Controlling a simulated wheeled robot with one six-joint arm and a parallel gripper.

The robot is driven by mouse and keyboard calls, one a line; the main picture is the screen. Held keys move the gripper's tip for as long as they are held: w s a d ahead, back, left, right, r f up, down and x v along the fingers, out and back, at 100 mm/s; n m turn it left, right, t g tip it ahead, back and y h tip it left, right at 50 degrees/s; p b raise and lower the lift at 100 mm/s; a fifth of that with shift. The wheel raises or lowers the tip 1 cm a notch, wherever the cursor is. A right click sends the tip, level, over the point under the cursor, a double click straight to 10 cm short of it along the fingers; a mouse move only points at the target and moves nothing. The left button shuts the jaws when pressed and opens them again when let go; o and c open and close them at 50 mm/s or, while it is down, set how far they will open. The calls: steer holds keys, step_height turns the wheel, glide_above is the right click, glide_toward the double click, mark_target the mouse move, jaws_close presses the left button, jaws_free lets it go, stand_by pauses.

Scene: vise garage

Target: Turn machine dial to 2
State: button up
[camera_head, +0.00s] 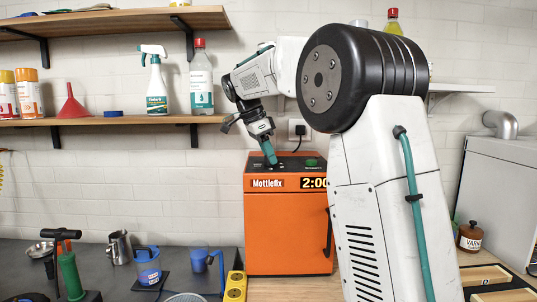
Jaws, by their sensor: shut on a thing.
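The orange machine (287,230), labelled "Mottlefix", stands on the counter in the middle, with a dark control panel on its top. A green knob or button (311,162) sits on the panel to the right, apart from my gripper.
A shelf (110,122) on the left holds a spray bottle (155,85), a clear bottle (201,80) and a red funnel (71,103).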

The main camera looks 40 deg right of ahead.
stand_by(0.4)
steer(key=o, duration=1)
steer(key=shift+c, duration=0.2)
steer(key=v, duration=0.7)
steer(key=shift+r, duration=0.35)
steer(key=shift+w+a, duration=0.1)
steer(key=shift+a, duration=0.05)
